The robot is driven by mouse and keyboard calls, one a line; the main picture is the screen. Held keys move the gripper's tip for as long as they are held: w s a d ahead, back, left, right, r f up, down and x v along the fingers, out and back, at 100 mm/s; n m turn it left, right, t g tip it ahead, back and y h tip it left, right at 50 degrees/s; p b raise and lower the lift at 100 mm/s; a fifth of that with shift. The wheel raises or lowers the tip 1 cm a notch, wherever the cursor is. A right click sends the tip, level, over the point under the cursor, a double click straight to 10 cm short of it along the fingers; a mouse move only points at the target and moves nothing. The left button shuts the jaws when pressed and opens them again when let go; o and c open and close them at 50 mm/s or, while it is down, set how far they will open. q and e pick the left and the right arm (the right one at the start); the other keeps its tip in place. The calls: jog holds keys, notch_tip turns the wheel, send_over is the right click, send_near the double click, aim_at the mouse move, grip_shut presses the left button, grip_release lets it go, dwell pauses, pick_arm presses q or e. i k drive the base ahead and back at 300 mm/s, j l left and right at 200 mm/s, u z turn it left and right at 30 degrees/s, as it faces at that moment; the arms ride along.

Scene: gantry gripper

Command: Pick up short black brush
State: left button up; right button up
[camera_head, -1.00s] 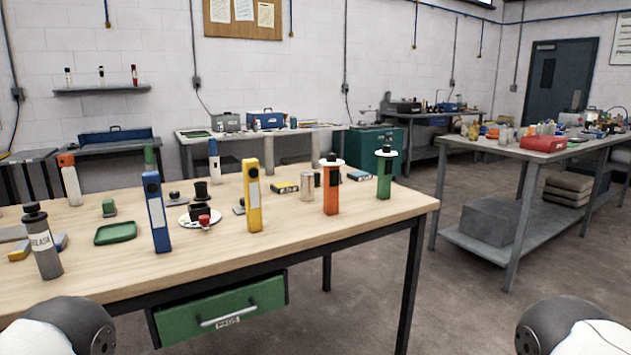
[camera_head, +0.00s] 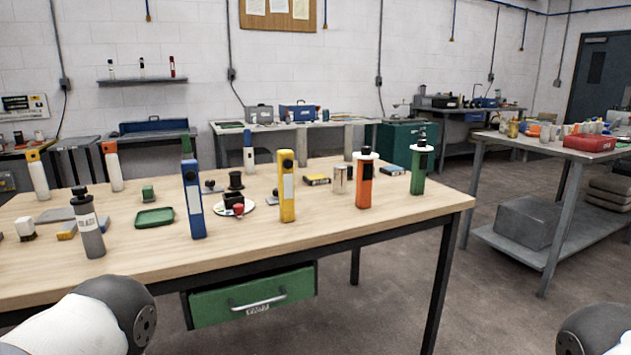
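I cannot tell for sure which item is the short black brush. A short black round piece (camera_head: 236,180) stands behind a white plate (camera_head: 221,211) on the wooden workbench. On the plate are a dark block (camera_head: 233,199) and a small red-topped item (camera_head: 239,210). A small white block with a dark part (camera_head: 25,229) sits at the bench's left side. Neither gripper is in view. Only rounded links of my two arms show at the bottom left and bottom right, short of the bench.
Upright blue (camera_head: 193,200), yellow (camera_head: 287,188), orange (camera_head: 365,182) and green (camera_head: 418,170) holders stand on the workbench (camera_head: 330,223). A grey bottle (camera_head: 90,225) and green tray (camera_head: 155,217) are at left. A green drawer (camera_head: 252,297) hangs below.

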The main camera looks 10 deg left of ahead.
aim_at(349, 175)
jog(key=i+l+u, duration=0.25)
jog(key=l+u, duration=0.15)
jog(key=l, duration=0.2)
jog(key=i+l+u, duration=0.2)
jog(key=l+u, duration=0.2)
jog(key=l, duration=0.25)
jog(key=l+u, duration=0.4)
jog(key=l, duration=0.3)
jog(key=l+u, duration=0.4)
jog(key=l, duration=0.35)
